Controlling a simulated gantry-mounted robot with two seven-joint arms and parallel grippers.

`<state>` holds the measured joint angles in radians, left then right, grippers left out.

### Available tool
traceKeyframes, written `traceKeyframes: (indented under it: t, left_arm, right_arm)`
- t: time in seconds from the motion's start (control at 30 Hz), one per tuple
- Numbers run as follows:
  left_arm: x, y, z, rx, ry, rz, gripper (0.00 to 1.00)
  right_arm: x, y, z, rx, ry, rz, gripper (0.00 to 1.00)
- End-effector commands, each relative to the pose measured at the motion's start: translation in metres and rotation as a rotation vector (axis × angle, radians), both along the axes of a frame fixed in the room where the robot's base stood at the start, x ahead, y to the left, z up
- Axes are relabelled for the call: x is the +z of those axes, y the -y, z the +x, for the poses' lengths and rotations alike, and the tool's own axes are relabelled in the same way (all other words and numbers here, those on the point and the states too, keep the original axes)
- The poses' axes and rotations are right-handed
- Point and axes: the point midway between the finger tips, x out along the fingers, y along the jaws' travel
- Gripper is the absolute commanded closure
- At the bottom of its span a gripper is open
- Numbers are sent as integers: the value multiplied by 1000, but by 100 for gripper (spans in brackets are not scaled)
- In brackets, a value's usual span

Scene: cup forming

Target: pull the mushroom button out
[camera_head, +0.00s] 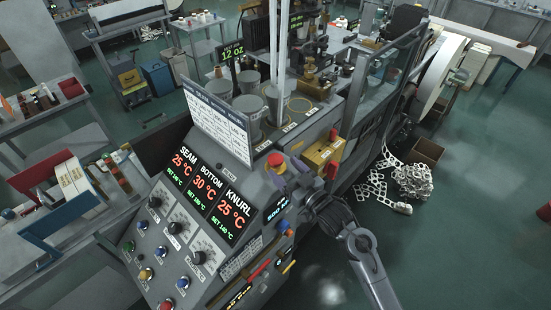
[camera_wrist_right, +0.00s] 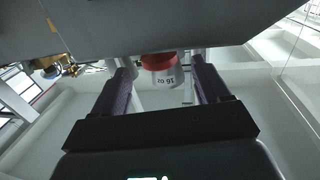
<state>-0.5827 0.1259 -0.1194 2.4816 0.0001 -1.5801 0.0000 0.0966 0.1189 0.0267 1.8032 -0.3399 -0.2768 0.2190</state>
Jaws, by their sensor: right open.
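The red mushroom button (camera_head: 275,159) sits above a yellow collar at the top right corner of the sloped control panel in the head view. My right gripper (camera_head: 289,173) is right at the button, with its purple-grey fingers spread and angled toward it. In the right wrist view the open fingers (camera_wrist_right: 158,85) stand apart, and a red round cap (camera_wrist_right: 157,61) shows between and beyond them. I cannot tell whether either finger touches the button. My left gripper is not in view.
The control panel (camera_head: 190,228) carries temperature displays, knobs and coloured buttons. A white sign board (camera_head: 217,122) stands just left of the button. A yellow box (camera_head: 318,152) with red parts is close on the right. Metal cups (camera_head: 248,112) stand behind. Open floor lies at lower right.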

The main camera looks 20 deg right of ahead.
Motion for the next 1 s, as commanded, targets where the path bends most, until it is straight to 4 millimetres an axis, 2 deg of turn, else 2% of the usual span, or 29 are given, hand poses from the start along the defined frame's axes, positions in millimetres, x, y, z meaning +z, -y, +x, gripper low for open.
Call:
traceKeyframes:
  t: [0.1,0.33,0.5,0.8,1.0]
  left_arm:
    - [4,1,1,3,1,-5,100]
    - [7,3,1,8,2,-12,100]
    - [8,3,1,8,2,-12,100]
    - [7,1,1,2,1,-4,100]
    - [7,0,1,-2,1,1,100]
  right_arm:
    - [2,-6,19,-1,0,2,25]
    - [0,-13,44,0,0,1,25]
    - [0,-16,52,0,-1,0,25]
    - [0,-16,53,0,-1,-1,25]
    - [0,-16,53,-1,-1,-1,55]
